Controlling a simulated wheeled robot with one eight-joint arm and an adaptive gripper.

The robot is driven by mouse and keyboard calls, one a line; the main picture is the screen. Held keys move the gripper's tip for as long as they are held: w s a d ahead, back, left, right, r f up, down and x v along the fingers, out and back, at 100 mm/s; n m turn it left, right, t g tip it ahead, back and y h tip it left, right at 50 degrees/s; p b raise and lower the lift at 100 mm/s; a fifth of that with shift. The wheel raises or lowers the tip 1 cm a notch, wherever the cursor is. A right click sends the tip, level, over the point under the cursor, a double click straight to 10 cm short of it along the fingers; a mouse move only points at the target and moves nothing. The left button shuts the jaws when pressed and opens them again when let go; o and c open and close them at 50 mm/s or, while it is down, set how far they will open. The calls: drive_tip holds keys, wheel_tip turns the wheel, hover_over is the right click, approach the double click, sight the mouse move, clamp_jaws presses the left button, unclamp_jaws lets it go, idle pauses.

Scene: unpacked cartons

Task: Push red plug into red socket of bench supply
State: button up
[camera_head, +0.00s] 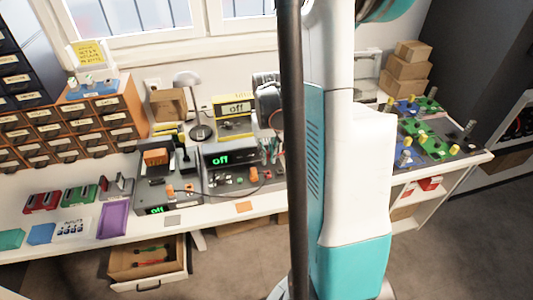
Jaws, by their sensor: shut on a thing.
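The bench supply (217,158) is a dark box on the workbench with a green "off" display; small red and orange parts show low on its front. Its red socket is too small to make out for certain. My gripper (271,143) points down at the right end of the supply, beside my dark column, which hides part of this area. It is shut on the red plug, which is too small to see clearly. A thin dark cable (240,194) curves over the bench towards the gripper. I cannot tell whether plug and socket touch.
A yellow meter (236,109) and a lamp (199,130) stand behind the supply. Another dark device (157,192) stands to its left. Drawers (65,130), coloured trays and a purple bin (113,220) fill the left. An open drawer (147,264) juts out below the bench.

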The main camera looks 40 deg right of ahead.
sight(267, 176)
drive_tip(key=shift+f+b, duration=1.75)
drive_tip(key=shift+f, duration=0.85)
drive_tip(key=shift+s+a, duration=0.15)
drive_tip(key=shift+s, duration=0.05)
drive_tip(key=shift+f+b, duration=0.7)
drive_tip(key=shift+b, duration=0.2)
idle(0.8)
drive_tip(key=o, duration=0.9)
drive_tip(key=shift+r, duration=0.1)
wheel_tip(267, 176, up, 12)
drive_tip(key=shift+f, duration=0.1)
